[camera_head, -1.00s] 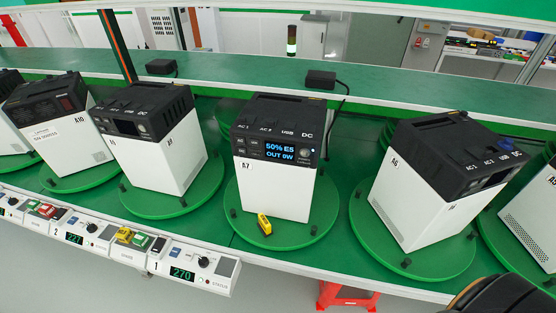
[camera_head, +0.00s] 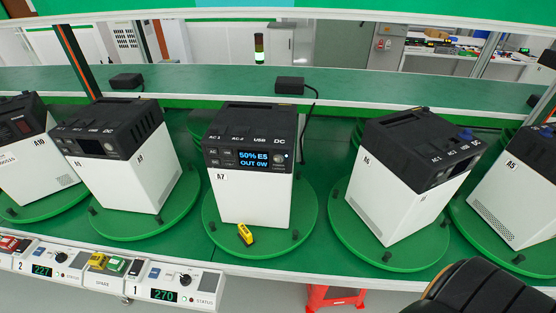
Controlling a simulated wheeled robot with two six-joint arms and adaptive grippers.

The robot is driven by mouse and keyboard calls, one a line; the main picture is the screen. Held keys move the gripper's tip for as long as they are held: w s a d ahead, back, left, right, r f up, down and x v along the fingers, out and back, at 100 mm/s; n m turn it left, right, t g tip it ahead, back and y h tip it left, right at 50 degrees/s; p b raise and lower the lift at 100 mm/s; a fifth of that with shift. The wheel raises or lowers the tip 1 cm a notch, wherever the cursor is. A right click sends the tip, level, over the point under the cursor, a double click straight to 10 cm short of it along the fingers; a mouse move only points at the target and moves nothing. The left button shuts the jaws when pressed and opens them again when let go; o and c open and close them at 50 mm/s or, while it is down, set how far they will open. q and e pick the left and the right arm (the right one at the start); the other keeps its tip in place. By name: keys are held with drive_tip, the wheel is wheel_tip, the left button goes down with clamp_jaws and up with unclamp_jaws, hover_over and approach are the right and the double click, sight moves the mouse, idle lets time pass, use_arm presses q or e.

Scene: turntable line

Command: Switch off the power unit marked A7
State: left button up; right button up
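The power unit marked A7 (camera_head: 249,170) stands upright near the middle of the view, a white box with a black top. Its label A7 is at the upper left of the white front. Its blue-lit screen (camera_head: 254,159) is on and reads 50% and OUT 0W. Buttons sit left of the screen and a round knob (camera_head: 279,158) sits right of it. It stands on a round green turntable (camera_head: 301,211). Neither gripper is in view.
A small yellow item (camera_head: 245,234) lies on the turntable before A7. Similar units stand on both sides, A6 (camera_head: 393,188) to the right. A control strip (camera_head: 165,294) with displays 227 and 270 runs along the front left. Black adapters (camera_head: 290,84) lie on the shelf behind.

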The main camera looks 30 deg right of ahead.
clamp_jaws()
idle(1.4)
